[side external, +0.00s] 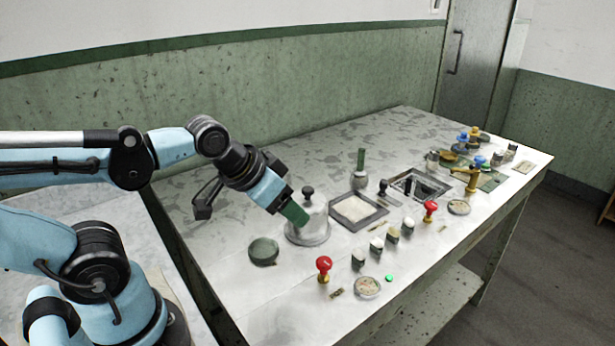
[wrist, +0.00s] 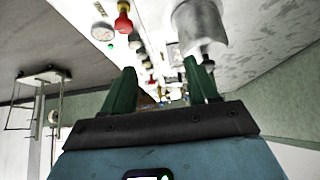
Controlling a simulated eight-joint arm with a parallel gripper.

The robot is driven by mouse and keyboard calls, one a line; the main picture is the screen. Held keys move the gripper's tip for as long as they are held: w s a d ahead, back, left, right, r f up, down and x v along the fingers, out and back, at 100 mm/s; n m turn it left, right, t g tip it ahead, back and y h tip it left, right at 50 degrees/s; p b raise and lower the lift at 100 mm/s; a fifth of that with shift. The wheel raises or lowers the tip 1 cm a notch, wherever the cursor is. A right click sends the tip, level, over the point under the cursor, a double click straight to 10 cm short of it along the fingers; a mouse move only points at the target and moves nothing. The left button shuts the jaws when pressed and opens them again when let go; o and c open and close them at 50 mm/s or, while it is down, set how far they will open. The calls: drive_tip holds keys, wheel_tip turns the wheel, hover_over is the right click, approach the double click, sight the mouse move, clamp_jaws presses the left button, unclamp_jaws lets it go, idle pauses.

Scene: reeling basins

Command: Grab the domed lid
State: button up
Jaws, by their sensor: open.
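The domed lid (side external: 314,224) is pale grey with a dark knob (side external: 308,191) on top. It stands upright near the middle of the table in the side external view, and a grey rounded shape at the top of the wrist view (wrist: 199,24) looks like it. My gripper (side external: 295,214) has green fingers and is tilted down, overlapping the lid's left side in the side view. In the wrist view my gripper (wrist: 160,80) is open, with nothing between its fingers. The lid lies beyond the right-hand finger there. I cannot tell whether finger and lid touch.
A round dark green container (side external: 264,251) stands left of the lid. A framed pale tray (side external: 357,210) is close on its right. A red-topped knob (side external: 323,268) and several small jars line the front side. The tabletop (side external: 240,205) behind the lid is mostly bare.

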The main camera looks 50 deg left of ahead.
drive_tip(key=o, duration=0.6)
drive_tip(key=m+t+h, duration=0.2)
drive_tip(key=m+h, duration=0.7)
approach(305, 188)
drive_tip(key=shift+h, duration=0.3)
drive_tip(key=x, duration=0.7)
drive_tip(key=shift+w+r, duration=0.15)
drive_tip(key=shift+f+x, duration=0.15)
drive_tip(key=shift+x, duration=1.2)
drive_tip(key=shift+f+x, duration=0.15)
drive_tip(key=shift+x, duration=1.2)
